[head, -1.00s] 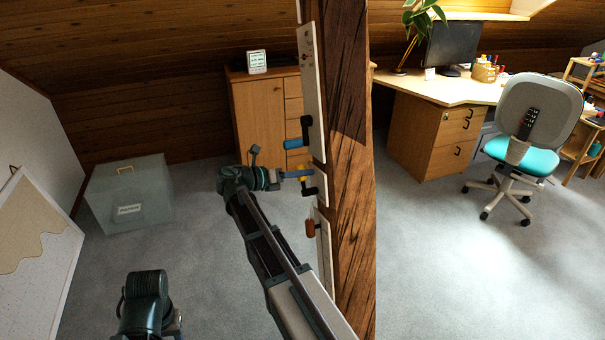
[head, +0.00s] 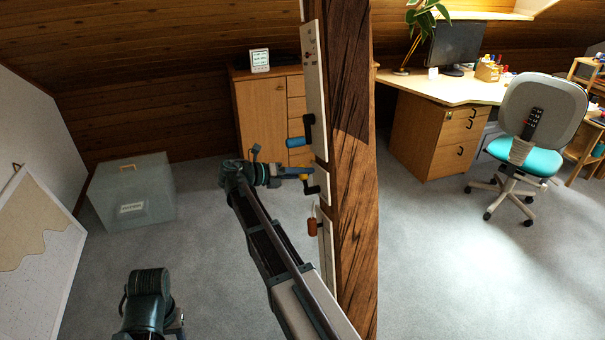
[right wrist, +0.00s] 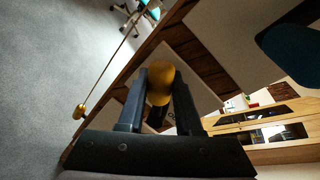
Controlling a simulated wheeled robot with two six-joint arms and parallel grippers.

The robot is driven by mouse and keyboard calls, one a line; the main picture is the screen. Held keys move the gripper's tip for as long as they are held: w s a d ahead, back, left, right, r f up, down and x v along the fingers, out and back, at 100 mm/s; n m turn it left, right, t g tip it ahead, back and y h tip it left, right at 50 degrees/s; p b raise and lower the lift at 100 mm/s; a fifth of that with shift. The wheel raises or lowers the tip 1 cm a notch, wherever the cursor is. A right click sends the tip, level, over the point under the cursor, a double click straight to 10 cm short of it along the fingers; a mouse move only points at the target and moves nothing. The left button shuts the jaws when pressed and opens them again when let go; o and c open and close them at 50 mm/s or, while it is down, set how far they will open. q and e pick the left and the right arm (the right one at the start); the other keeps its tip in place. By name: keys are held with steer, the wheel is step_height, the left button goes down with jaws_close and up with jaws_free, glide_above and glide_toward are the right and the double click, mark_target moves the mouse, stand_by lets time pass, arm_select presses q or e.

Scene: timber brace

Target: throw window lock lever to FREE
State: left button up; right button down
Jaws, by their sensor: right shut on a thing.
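In the head view a short lever with a yellow grip (head: 304,177) and a black crank sits on the middle pale plate (head: 320,186) of the timber post. My right gripper (head: 297,171) is at this lever, its fingers around the yellow grip. In the right wrist view the yellow grip (right wrist: 160,84) stands between the two dark fingers, which are shut on it. I cannot read which lever is the window lock. My left arm shows at the bottom left, but its fingertips are out of view.
A blue-handled lever (head: 297,142) sits on the plate above. An orange-brown handle (head: 313,227) hangs at the lower plate. The timber post (head: 352,200) rises beside my right arm. A grey box (head: 132,197) stands left; a desk and chair (head: 540,105) stand right. Carpet between is clear.

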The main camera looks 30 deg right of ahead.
steer(key=c, duration=0.9)
jaws_free()
steer(key=shift+o, duration=0.2)
steer(key=p+v, duration=0.3)
steer(key=v, duration=1)
steer(key=shift+w+a, duration=0.15)
steer(key=shift+a, duration=0.25)
